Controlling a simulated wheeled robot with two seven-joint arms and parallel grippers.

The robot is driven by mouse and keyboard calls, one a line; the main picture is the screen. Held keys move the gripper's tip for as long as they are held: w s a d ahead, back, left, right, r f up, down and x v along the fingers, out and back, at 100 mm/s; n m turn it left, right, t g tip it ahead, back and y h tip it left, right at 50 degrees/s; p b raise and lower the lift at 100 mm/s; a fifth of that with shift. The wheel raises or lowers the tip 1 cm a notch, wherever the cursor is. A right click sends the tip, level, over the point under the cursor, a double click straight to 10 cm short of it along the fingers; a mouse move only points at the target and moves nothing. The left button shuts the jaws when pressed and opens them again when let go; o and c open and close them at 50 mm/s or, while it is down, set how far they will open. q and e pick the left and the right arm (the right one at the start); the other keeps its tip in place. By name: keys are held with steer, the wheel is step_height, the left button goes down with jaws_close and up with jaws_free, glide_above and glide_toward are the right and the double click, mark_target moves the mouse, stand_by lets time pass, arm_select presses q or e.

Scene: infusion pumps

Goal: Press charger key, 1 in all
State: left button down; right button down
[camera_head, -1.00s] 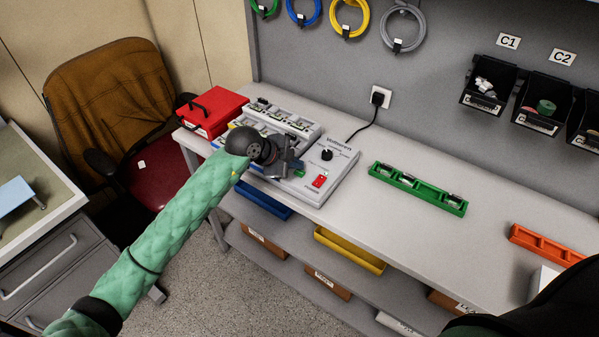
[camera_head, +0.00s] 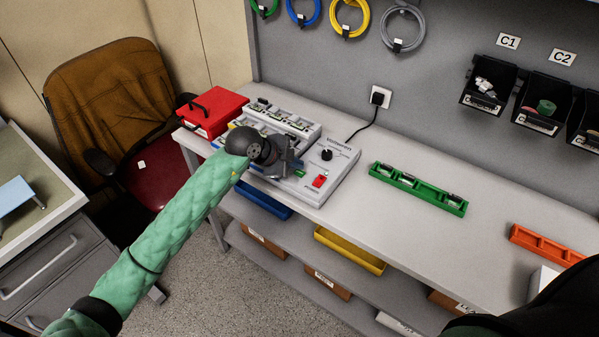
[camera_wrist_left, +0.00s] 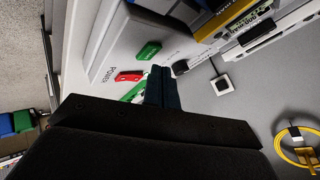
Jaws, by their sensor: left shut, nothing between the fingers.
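The grey charger (camera_head: 342,165) stands on the bench, with a black knob (camera_head: 326,155) and a red power switch (camera_head: 320,181) on its panel. A small green key or lamp (camera_head: 299,173) shows beside my left gripper (camera_head: 297,164). In the left wrist view the shut fingers (camera_wrist_left: 161,80) are over the panel, near the red switch (camera_wrist_left: 130,75). One green part (camera_wrist_left: 149,50) is clear of them; another green part (camera_wrist_left: 133,93) is partly covered by them. I cannot tell whether the fingertips touch the panel. My right gripper is out of view.
A red case (camera_head: 212,112) stands left of the charger. A green battery holder (camera_head: 418,188) and an orange tray (camera_head: 546,243) lie to the right. A black plug and cable (camera_head: 378,98) run to the wall behind. The bench between charger and green holder is clear.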

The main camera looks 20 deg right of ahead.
mark_target(296, 174)
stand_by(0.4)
arm_select(q)
steer(key=shift+f, duration=0.4)
steer(key=shift+f, duration=0.3)
stand_by(0.6)
steer(key=shift+f, duration=0.1)
steer(key=shift+r+p, duration=0.55)
steer(key=shift+r, duration=0.3)
steer(key=shift+r+p, duration=1.65)
steer(key=shift+r, duration=0.8)
